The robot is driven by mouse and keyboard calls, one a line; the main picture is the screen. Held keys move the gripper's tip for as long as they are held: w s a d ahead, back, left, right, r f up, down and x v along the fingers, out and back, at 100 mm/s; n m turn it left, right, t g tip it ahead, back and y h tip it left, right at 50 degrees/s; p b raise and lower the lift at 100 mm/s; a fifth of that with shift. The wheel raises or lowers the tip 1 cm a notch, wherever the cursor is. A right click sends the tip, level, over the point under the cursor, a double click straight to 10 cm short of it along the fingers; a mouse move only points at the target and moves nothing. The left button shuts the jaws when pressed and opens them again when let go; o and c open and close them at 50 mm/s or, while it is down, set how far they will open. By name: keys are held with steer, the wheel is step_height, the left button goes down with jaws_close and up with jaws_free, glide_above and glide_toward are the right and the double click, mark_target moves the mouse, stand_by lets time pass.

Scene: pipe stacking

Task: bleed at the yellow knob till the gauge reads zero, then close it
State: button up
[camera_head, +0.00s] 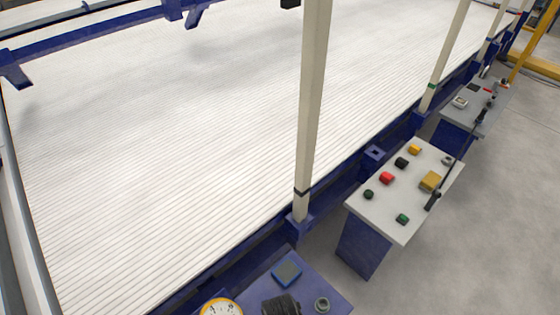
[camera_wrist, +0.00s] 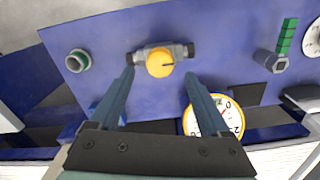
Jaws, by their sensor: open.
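The yellow knob (camera_wrist: 160,63) sits on a grey and black fitting on a blue panel in the wrist view. A dark mark shows on its face. My gripper (camera_wrist: 158,75) is open, its two fingers pointing toward the knob, one on either side and below it in the picture. I cannot tell how near the tips are to it. A yellow-rimmed gauge (camera_wrist: 226,116) is partly hidden behind the right finger; its reading cannot be made out. In the head view, a yellow-rimmed gauge (camera_head: 222,307) is cut off by the bottom edge.
The panel also carries a green-ringed round fitting (camera_wrist: 78,61), a green-handled part (camera_wrist: 287,36) and another gauge (camera_wrist: 313,38) at the right edge. A white control desk (camera_head: 405,190) with coloured buttons and a bed of white pipes (camera_head: 180,130) show in the head view.

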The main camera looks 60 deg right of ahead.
step_height(320, 180, up, 9)
steer(key=p, duration=0.1)
steer(key=shift+f, duration=0.2)
stand_by(1.1)
